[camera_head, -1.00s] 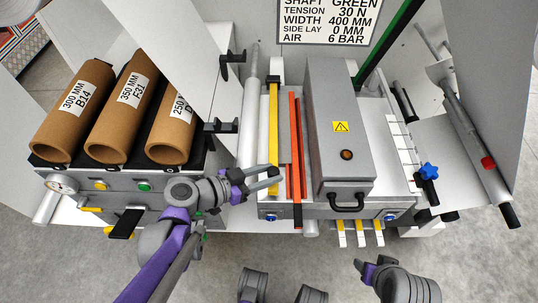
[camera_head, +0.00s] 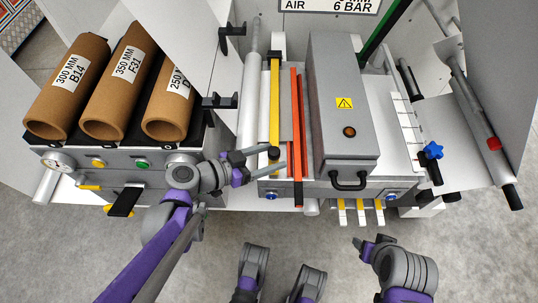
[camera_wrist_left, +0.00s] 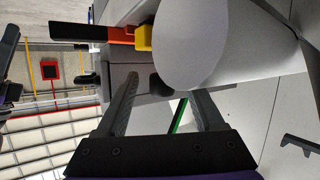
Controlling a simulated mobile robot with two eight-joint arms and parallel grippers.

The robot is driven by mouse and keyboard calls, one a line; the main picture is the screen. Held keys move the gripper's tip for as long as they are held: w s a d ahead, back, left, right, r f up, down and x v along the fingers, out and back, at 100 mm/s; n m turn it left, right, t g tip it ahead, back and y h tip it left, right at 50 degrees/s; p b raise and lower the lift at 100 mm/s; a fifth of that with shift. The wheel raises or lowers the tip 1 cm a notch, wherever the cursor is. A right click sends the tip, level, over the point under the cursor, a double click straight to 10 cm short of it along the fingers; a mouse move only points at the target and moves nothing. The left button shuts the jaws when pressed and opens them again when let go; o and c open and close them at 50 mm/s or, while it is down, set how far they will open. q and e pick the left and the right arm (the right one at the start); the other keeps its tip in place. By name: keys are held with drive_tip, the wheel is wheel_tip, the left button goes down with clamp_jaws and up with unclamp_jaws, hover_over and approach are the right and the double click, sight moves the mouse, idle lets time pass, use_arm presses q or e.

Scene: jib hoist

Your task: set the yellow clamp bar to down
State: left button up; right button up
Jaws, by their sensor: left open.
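The yellow clamp bar (camera_head: 274,95) is a long narrow bar running front to back, left of the orange-red bar. Its near end carries a dark knob (camera_head: 274,154). My left gripper (camera_head: 276,158) is open, with its fingers around the knob's place in the head view; contact cannot be told. In the left wrist view, a yellow piece (camera_wrist_left: 144,38) and a dark round knob (camera_wrist_left: 157,84) show beyond the open fingers (camera_wrist_left: 166,90). My right gripper (camera_head: 372,243) hangs low at the right, away from the bar; its jaw opening is unclear.
The orange-red bars (camera_head: 296,130) lie just right of the yellow bar. A grey housing (camera_head: 338,100) with a black handle (camera_head: 348,181) stands beyond them. A pale roller (camera_head: 250,100) is to the left, and brown cores (camera_head: 115,85) sit at far left. The floor in front is open.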

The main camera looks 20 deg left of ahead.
use_arm(q)
drive_tip(key=p+v, duration=0.3)
drive_tip(key=v, duration=0.7)
drive_tip(key=shift+s+a, duration=0.25)
drive_tip(key=shift+a, duration=0.05)
drive_tip(key=shift+r, duration=0.1)
